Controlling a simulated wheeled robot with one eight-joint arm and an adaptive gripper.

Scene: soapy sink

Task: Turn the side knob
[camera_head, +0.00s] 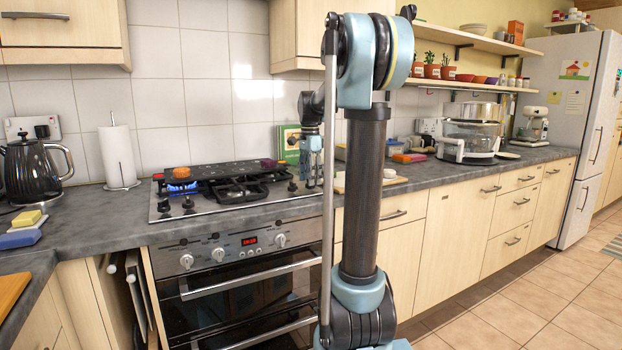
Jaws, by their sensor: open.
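The gas hob (236,205) is set in the grey counter and carries several dark knobs. Two are at its front left, a left one (163,208) and one beside it (188,203). Another dark knob (292,186) is at its right end, near my gripper. The oven front below has silver knobs, one at the left (186,261), one beside it (218,254) and one right of the display (281,240). My gripper (314,183) points down over the hob's right end, open, with nothing seen between its fingers. I cannot tell whether it touches anything. My arm hides part of this area.
A green book (288,144) leans behind my gripper. A kettle (33,165) and paper roll (118,157) stand left. A small board (386,187) lies right.

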